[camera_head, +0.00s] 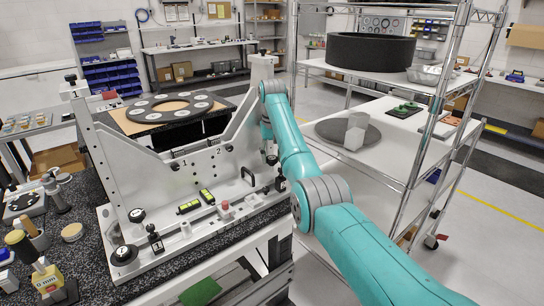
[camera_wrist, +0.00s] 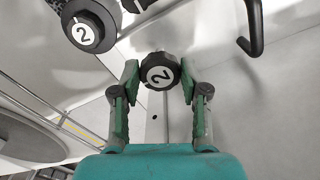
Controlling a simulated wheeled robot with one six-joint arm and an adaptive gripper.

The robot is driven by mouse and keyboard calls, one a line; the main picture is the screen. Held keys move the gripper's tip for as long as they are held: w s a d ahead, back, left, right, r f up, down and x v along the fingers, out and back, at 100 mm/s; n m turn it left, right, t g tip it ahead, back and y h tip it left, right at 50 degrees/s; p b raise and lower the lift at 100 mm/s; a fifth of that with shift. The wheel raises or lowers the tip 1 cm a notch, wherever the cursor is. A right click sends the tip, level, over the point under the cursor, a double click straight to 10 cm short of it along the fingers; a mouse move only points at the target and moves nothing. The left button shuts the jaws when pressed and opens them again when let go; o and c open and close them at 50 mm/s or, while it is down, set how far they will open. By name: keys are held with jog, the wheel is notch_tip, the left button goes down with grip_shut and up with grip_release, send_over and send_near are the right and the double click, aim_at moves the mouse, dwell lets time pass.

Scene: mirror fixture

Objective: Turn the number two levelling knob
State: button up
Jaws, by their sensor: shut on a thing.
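A black knob with a white face marked 2 (camera_wrist: 160,75) sits between the two green-padded fingers of my gripper (camera_wrist: 159,82) in the wrist view. The fingers are shut on its sides. A larger black round part also marked 2 (camera_wrist: 84,34) is at the upper left of that view, apart from the fingers. In the head view my gripper (camera_head: 268,148) points down at the right end of the grey fixture (camera_head: 205,165), largely hidden by my arm. The gripped knob cannot be made out there.
A black bent handle (camera_wrist: 254,28) stands right of the gripper in the wrist view. In the head view, a knob marked 1 (camera_head: 136,215), two yellow-green levels (camera_head: 188,207) and a red button (camera_head: 225,205) are on the fixture base. A wire shelf rack (camera_head: 400,130) stands right of my arm.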

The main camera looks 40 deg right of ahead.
jog(key=o, duration=0.9)
jog(key=shift+c, duration=0.2)
